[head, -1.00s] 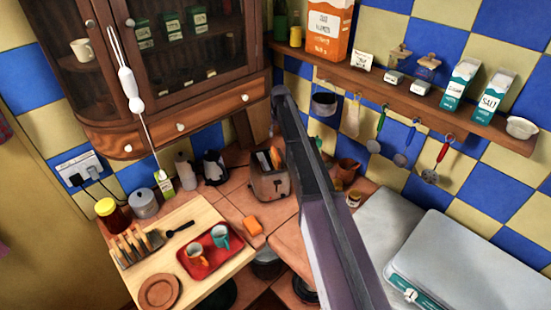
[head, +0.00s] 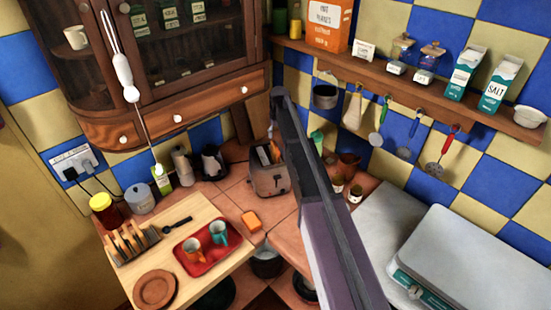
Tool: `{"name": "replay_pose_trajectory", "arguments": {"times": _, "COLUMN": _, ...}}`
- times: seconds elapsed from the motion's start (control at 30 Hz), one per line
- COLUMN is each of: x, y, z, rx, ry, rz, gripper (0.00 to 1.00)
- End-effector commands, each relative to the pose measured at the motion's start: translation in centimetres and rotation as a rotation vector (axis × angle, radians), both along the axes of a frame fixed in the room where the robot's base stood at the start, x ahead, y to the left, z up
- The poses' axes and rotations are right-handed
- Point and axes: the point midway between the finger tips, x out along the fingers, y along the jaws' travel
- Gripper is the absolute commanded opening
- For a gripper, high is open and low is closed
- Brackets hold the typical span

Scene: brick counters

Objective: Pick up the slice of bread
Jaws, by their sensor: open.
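A slice of bread (head: 265,156) stands upright in the slots of the metal toaster (head: 269,181) on the tiled counter. A second slice seems to stand beside it, close to my arm. My arm reaches from the bottom edge up to a joint above and behind the toaster. A small grey part of my gripper (head: 271,130) shows just left of the arm, above the toaster in the picture.
A wooden board (head: 206,222) at the left carries a toast rack (head: 133,243), a red tray (head: 203,262) with two cups and a brown plate (head: 156,289). An orange block (head: 251,221) lies nearby. A wooden cabinet (head: 165,125) and a shelf (head: 420,84) hang above.

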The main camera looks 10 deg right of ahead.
Motion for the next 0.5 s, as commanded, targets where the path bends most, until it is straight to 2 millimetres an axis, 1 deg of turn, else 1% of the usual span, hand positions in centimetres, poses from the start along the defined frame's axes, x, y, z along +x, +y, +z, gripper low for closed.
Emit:
{"name": "replay_pose_trajectory", "arguments": {"times": 0.03, "x": 0.1, "y": 0.0, "z": -0.8, "rx": 0.000, "ry": 0.000, "rz": 0.000, "gripper": 0.64}}
{"name": "replay_pose_trajectory", "arguments": {"times": 0.1, "x": 0.2, "y": 0.0, "z": -1.3, "rx": 0.000, "ry": 0.000, "rz": 0.000, "gripper": 0.64}}
{"name": "replay_pose_trajectory", "arguments": {"times": 0.3, "x": 0.4, "y": 0.1, "z": -2.8, "rx": 0.000, "ry": 0.000, "rz": 0.000, "gripper": 0.64}}
{"name": "replay_pose_trajectory", "arguments": {"times": 0.5, "x": 0.6, "y": 0.2, "z": -3.9, "rx": 0.000, "ry": 0.000, "rz": 0.001, "gripper": 0.64}}
